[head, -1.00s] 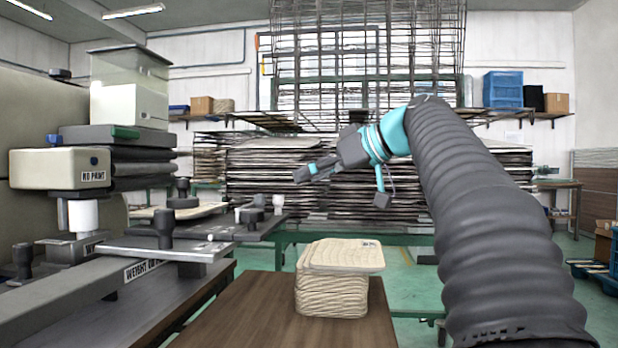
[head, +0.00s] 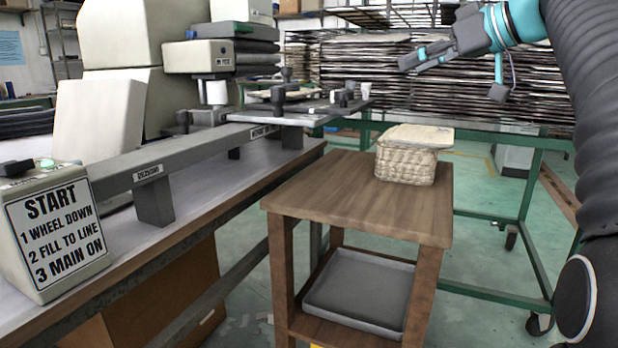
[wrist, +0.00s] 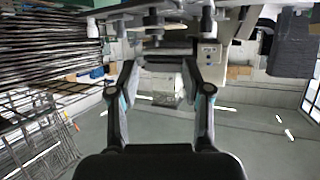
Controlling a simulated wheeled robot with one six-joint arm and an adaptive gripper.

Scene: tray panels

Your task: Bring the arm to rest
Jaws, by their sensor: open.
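My gripper (head: 424,58) is raised at the upper right in the head view, above and behind the small wooden table (head: 310,196). In the wrist view its two fingers (wrist: 160,85) stand apart with nothing between them, so it is open and empty. My arm bends down toward it from the right edge.
A long bench machine (head: 190,150) with a START sign box (head: 62,232) fills the left. Behind my gripper stands a green-framed rack (head: 535,190) of stacked sheets. A grey tray (head: 358,288) lies on the table's lower shelf. The tabletop's left part is bare.

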